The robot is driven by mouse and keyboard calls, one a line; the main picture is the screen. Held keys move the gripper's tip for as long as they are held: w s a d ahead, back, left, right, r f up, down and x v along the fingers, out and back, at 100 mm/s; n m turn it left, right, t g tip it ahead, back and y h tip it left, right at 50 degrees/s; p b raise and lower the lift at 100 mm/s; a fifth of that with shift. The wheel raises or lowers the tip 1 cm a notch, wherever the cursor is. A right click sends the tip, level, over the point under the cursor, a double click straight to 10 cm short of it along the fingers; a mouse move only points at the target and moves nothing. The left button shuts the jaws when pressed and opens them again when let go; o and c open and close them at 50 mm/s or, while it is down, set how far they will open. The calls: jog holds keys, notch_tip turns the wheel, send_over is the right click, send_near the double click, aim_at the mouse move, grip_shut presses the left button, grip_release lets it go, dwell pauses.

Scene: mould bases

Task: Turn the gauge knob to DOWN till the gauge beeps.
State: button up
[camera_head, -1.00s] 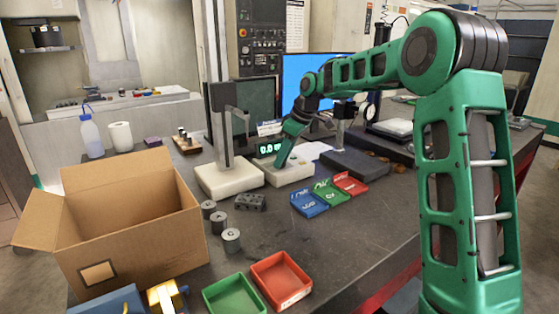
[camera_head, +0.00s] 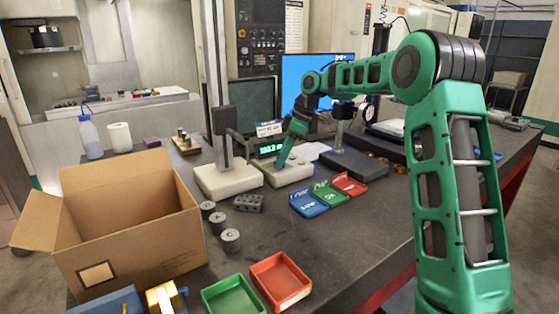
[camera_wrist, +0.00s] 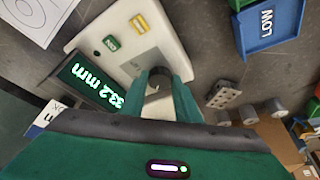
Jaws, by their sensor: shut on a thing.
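The gauge is a pale block (camera_wrist: 82,36) on the bench, with a green label and a yellow label on its top; it also shows in the head view (camera_head: 292,179). Its dark knob (camera_wrist: 158,73) is between my fingertips (camera_wrist: 158,86) and partly hidden by them. My gripper is shut on the knob and points down at the block; in the head view it is at the block's top (camera_head: 281,164). The gauge display (camera_wrist: 88,84) has lit green digits ending in 33.2 mm, with its end partly hidden by my finger.
A tall stand (camera_head: 228,181) is close left of the gauge. Blue, green and red trays (camera_head: 308,204) lie to its right front. A perforated grey block (camera_head: 249,204) and several metal cylinders (camera_head: 231,242) stand in front. An open cardboard box (camera_head: 130,245) is at front left.

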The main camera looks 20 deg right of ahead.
jog(key=shift+a, duration=0.1)
jog(key=o, duration=1)
jog(key=shift+o, duration=0.2)
jog(key=shift+r, duration=0.15)
jog(key=v, duration=1)
jog(key=shift+r, duration=0.2)
